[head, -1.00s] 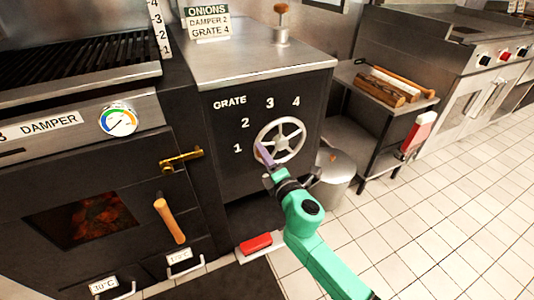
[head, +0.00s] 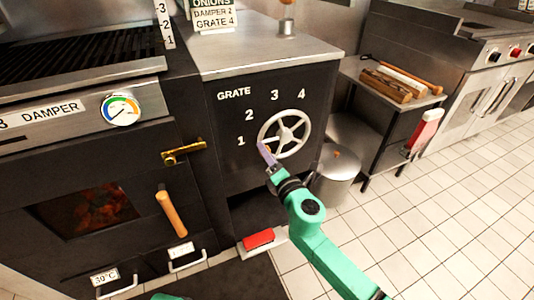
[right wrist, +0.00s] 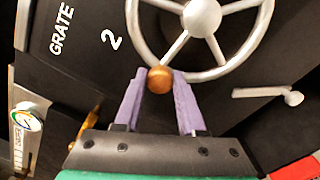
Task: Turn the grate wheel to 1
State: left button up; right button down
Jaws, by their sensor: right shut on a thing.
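The grate wheel (head: 284,134) is a silver spoked handwheel on the dark front panel, with the numbers 1 to 4 around its left and top. Its round copper-brown knob (right wrist: 160,78) sits on the rim, at the wheel's lower left in the head view, near the 1 (head: 241,141). My right gripper (head: 264,151) is shut on the knob; its lilac fingers (right wrist: 160,92) stand on either side of it in the right wrist view. In the head view the fingers partly hide the knob. My left gripper is not in view.
A brass latch (head: 184,152) and wooden oven handle (head: 171,212) are left of the wheel. A lidded metal bin (head: 338,163) stands to its right, beside a side table (head: 395,125) with logs. A red block (head: 259,239) lies below. Tiled floor at right is clear.

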jog(key=c, duration=0.5)
grip_release()
jog(key=shift+f, duration=0.15)
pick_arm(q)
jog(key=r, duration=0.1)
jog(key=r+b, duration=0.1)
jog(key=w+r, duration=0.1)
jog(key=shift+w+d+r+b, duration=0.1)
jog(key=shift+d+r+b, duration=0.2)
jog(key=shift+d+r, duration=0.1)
pick_arm(e)
jog(key=v, duration=1.4)
jog(key=shift+s, duration=0.3)
